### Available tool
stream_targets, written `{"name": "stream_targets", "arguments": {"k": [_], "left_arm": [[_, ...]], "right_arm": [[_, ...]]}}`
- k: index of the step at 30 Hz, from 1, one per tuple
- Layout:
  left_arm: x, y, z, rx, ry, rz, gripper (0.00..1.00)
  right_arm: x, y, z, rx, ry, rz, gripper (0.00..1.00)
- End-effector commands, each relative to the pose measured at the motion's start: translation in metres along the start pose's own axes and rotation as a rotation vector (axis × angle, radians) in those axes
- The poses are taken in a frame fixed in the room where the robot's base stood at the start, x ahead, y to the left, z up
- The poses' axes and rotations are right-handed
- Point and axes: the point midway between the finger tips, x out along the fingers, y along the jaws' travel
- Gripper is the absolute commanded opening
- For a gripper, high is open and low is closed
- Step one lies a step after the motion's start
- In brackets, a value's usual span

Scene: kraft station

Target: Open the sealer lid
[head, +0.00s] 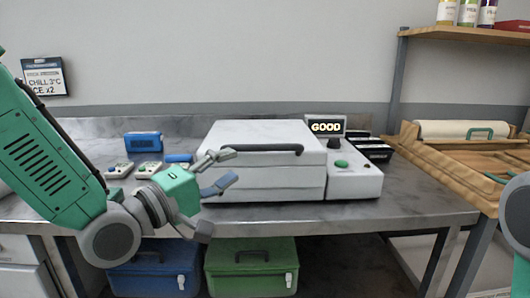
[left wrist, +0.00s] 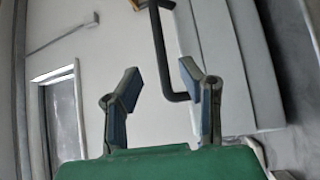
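The sealer (head: 262,180) is a white box on the counter, with a flat lid (head: 258,133) lying closed on its body. A dark bar handle (head: 262,149) runs along the lid's front edge; its bent end also shows in the left wrist view (left wrist: 162,50). My left gripper (head: 229,167) is in front of the sealer's left part, its fingers spread and pointing toward the handle. In the left wrist view the open fingers (left wrist: 158,85) have the handle's end close ahead between them, with no visible contact. My right gripper is out of view; only part of that arm shows at the right edge.
A control box with a green button (head: 341,163) and a "GOOD" display (head: 326,126) adjoins the sealer's right. Blue (head: 154,270) and green (head: 251,268) cases sit under the counter. Small packs (head: 148,169) lie left of the sealer. A wooden bench (head: 470,170) stands at right.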

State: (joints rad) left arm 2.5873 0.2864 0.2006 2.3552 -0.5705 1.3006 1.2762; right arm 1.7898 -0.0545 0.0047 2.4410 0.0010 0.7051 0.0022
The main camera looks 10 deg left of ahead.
Motion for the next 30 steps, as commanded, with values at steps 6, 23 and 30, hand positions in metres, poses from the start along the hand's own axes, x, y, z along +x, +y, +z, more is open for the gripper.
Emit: {"name": "stream_targets", "arguments": {"k": [6, 23, 30], "left_arm": [[0.049, -0.002, 0.001, 0.006, -0.002, -0.001, 0.34], [0.103, -0.001, 0.000, 0.002, 0.001, -0.003, 0.34], [0.102, -0.001, 0.000, 0.001, 0.001, -0.003, 0.06]], "right_arm": [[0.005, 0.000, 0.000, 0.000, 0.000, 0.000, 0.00], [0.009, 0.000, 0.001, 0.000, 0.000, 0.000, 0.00], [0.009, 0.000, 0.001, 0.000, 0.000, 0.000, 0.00]]}}
